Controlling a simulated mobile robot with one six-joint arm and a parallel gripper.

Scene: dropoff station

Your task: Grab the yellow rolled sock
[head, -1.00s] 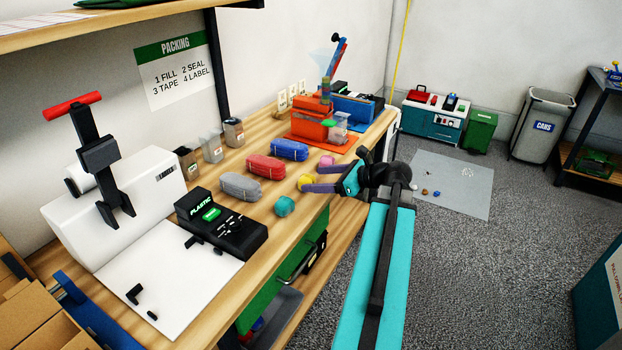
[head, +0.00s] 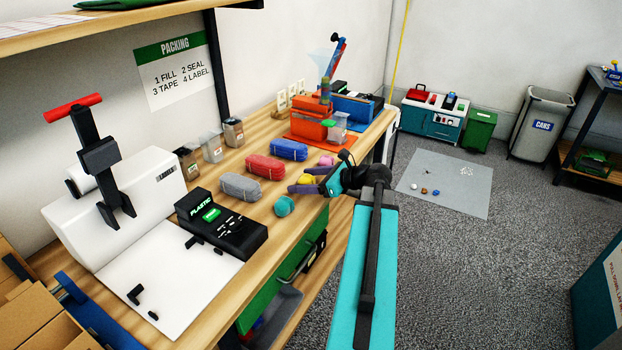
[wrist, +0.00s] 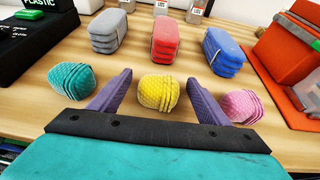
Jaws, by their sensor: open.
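The yellow rolled sock (wrist: 158,93) lies on the wooden bench between the two purple fingers of my gripper (wrist: 158,92) in the wrist view. The fingers are open, with a gap visible on each side of the sock. In the head view the yellow sock (head: 307,179) shows between the fingers of my gripper (head: 302,181), partly covered by them. A teal rolled sock (wrist: 73,79) lies left of the left finger. A pink rolled sock (wrist: 243,106) lies right of the right finger, close to it.
Folded bundles in grey (wrist: 108,32), red (wrist: 165,40) and blue (wrist: 222,52) lie behind the socks. An orange machine (head: 315,125) stands farther along the bench (head: 215,275). A black label device (head: 222,225) is at the near left.

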